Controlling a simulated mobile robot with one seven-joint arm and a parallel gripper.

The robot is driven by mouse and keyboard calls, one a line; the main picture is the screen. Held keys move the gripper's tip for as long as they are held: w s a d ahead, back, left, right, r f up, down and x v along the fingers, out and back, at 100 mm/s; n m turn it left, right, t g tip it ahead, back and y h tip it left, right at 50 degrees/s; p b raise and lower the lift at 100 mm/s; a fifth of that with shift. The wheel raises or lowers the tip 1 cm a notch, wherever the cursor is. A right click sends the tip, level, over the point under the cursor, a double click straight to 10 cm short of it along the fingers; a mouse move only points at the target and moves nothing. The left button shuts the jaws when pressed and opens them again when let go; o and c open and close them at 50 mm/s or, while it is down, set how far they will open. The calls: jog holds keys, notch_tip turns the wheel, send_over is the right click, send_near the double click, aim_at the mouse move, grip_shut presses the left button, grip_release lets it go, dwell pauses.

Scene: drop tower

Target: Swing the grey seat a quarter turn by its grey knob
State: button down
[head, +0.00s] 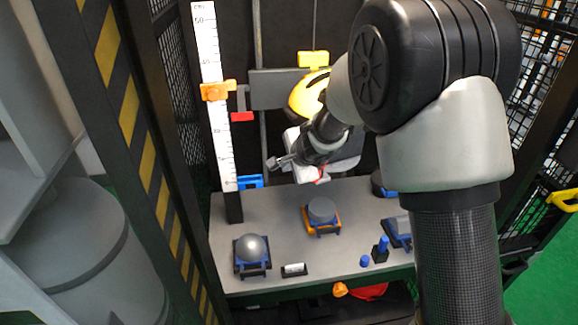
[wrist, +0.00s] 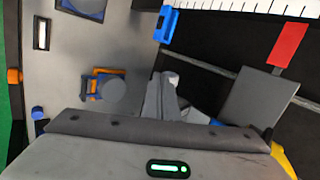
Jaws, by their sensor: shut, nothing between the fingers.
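A grey plate (head: 349,146) shows partly behind my gripper, under the yellow dome; it may be the grey seat, but my wrist covers much of it. I cannot make out its grey knob for sure in either view. My gripper (head: 274,163) is shut and empty, above the back of the grey table and pointing left in the head view. In the wrist view its fingers (wrist: 162,92) stand together near the middle, apart from the things on the table.
The grey table (head: 290,195) carries a grey disc (head: 321,209) on an orange and blue holder and a silver dome (head: 251,247). A white scale (head: 211,95) stands at left. A grey panel (head: 282,88) and yellow dome (head: 307,96) are behind.

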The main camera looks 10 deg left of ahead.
jog(key=w+a+m+h+p, duration=0.2)
jog(key=w+a+m+p, duration=0.1)
jog(key=p, duration=0.1)
jog(key=shift+t, duration=0.4)
